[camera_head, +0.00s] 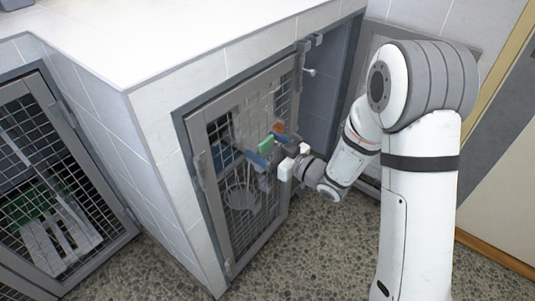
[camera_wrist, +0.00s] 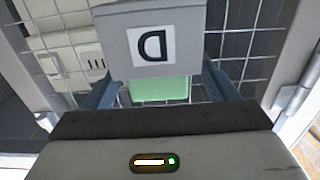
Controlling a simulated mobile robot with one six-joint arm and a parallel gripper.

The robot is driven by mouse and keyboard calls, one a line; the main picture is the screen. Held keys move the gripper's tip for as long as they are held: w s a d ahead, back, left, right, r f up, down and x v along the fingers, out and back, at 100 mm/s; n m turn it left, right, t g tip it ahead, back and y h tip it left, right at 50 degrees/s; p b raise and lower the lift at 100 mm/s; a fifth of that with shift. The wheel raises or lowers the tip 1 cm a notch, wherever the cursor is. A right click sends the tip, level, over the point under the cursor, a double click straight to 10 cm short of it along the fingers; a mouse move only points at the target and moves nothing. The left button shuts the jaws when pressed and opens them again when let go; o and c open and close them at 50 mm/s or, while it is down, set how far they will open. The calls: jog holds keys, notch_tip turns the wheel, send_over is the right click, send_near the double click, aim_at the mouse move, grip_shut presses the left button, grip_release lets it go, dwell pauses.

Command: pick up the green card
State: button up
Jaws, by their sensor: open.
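The green card (camera_wrist: 160,89) shows in the wrist view as a pale green strip below a grey block. Part of it may be hidden behind the block and my gripper's body. In the head view the green card (camera_head: 265,143) is small, in front of the mesh door. My gripper (camera_wrist: 158,78) is open, with one blue-grey finger on each side of the card and a gap to each. In the head view my gripper (camera_head: 266,150) is at the door, its fingers near the card. The grey block (camera_wrist: 152,35) bears a letter D, upside down in the wrist view.
The mesh kennel door (camera_head: 228,205) stands before my arm, with a latch (camera_head: 302,58) at its upper right. A wire basket shape (camera_head: 241,195) shows behind the mesh. Another mesh door (camera_head: 60,190) is at left. Speckled floor (camera_head: 310,255) is clear below.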

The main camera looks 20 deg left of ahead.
jog(key=shift+w+a, duration=0.1)
jog(key=shift+a, duration=0.15)
jog(key=shift+c, duration=0.4)
jog(key=c, duration=1)
jog(key=shift+r, duration=0.1)
